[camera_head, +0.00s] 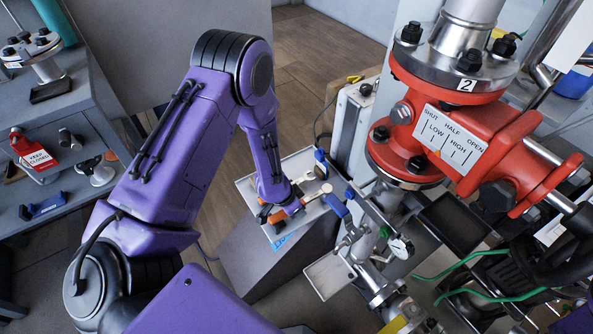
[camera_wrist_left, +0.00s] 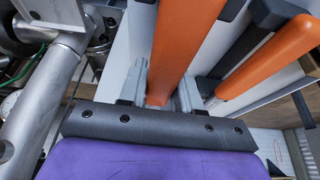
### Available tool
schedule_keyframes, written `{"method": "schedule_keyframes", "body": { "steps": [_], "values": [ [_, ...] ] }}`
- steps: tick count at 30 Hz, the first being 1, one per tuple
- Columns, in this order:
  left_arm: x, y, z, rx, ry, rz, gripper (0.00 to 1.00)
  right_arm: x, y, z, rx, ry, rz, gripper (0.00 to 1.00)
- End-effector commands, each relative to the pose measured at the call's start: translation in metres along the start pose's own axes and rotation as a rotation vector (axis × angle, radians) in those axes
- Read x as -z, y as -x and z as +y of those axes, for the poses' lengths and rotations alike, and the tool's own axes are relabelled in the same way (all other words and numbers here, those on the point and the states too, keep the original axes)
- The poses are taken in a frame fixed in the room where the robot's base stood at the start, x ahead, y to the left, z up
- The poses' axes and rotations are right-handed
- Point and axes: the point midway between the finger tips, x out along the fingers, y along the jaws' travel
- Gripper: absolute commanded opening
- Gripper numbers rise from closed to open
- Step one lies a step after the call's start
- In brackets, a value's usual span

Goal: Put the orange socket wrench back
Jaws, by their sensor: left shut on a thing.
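My left gripper (camera_wrist_left: 160,92) is shut on the orange handle (camera_wrist_left: 182,45) of a tool, which I take for the orange socket wrench; its working end is not clear to see. A second orange-handled tool (camera_wrist_left: 272,55) with dark parts lies just beside it, apart from the fingers. In the head view my left gripper (camera_head: 281,208) is low over a pale tray (camera_head: 249,190), with orange (camera_head: 265,213) showing at its fingers. The fingertips are mostly hidden there by my purple wrist. My right gripper is not in view.
A red valve body (camera_head: 450,120) on steel pipework stands close to the right. A small gauge (camera_head: 401,247) and green hoses (camera_head: 480,257) are below it. A grey shelf unit (camera_head: 90,100) stands at left.

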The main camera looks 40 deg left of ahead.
Motion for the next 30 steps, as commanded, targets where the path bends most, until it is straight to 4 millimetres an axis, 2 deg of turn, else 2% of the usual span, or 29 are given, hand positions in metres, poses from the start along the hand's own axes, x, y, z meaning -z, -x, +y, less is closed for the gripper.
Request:
{"method": "schedule_keyframes", "body": {
  "steps": [12,13,15,21,24,30],
  "values": [
    [-0.0022,-0.0059,0.0001,0.000,0.000,0.000,0.00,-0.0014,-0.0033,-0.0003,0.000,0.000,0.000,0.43],
    [-0.0022,-0.0058,0.0001,0.000,-0.001,0.000,0.43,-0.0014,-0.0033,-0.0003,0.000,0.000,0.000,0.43],
    [-0.0022,-0.0058,0.0001,0.000,0.000,0.000,0.63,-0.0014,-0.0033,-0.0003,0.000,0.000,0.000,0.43],
    [-0.0024,-0.0058,0.0001,0.000,0.000,0.000,0.63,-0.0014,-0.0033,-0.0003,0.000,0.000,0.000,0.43],
    [-0.0027,-0.0059,0.0002,0.000,0.000,-0.001,0.88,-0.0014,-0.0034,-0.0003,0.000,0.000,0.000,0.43],
    [-0.0027,-0.0059,0.0002,0.000,0.000,-0.001,0.88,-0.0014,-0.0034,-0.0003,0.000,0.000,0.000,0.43]
  ]
}}
